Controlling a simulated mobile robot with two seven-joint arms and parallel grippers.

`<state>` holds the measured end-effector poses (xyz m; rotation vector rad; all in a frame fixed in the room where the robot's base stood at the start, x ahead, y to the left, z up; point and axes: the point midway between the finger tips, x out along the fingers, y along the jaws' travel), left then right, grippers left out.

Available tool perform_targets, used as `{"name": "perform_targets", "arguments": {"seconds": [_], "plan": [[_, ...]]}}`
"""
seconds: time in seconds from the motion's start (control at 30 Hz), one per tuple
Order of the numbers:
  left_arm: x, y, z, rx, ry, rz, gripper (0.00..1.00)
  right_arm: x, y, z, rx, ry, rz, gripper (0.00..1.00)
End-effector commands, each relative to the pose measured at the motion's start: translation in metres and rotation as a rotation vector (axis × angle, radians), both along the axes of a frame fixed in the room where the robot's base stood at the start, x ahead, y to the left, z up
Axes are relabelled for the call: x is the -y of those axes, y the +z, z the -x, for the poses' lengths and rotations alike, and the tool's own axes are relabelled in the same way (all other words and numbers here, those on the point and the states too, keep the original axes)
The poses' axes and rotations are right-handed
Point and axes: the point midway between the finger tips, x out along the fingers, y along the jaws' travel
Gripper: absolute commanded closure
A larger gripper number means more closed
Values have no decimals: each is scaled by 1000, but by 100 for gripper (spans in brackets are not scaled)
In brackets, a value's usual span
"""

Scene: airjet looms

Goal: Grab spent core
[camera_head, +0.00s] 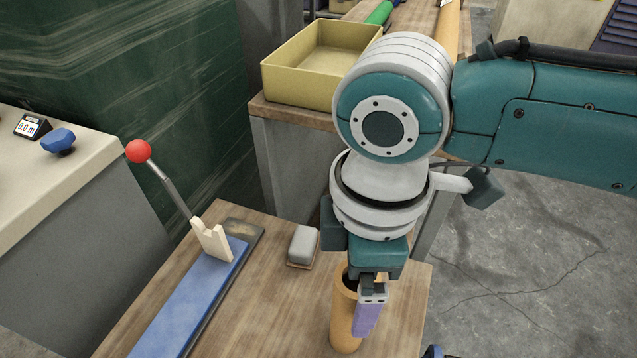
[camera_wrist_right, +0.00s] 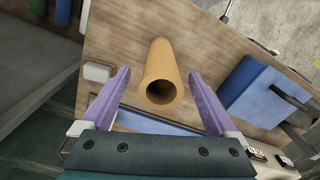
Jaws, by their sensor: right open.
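The spent core, a tan-orange hollow tube (camera_head: 343,318), stands upright on the wooden bench (camera_head: 280,300). Its open end faces the camera in the right wrist view (camera_wrist_right: 162,72). My right gripper (camera_head: 362,312) is over the core, pointing down, with one purple finger in front of the tube in the head view. In the right wrist view the gripper (camera_wrist_right: 160,78) is open, with one finger on each side of the core and gaps showing. The other finger is hidden in the head view. My left gripper is not in view.
A grey block (camera_head: 302,245) sits left of the core. Further left is a blue board (camera_head: 190,310) with a wooden notched piece (camera_head: 212,241) and a red-knobbed lever (camera_head: 139,151). A yellow tray (camera_head: 290,83) stands behind on another table.

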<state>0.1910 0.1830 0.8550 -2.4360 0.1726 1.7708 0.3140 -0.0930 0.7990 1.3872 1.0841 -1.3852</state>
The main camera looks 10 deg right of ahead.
Motion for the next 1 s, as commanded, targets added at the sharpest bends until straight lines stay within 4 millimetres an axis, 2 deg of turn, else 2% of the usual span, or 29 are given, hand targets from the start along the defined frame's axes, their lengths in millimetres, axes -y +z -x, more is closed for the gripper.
{"name": "perform_targets", "arguments": {"seconds": [0.03,0.2,0.5,1.0], "plan": [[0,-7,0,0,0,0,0,0,-13,2,-4,0,3,6],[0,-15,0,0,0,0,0,0,-36,2,-2,-1,3,6],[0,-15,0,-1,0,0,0,0,-38,2,1,0,1,7],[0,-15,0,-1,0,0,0,0,-38,2,1,-1,1,63]]}}
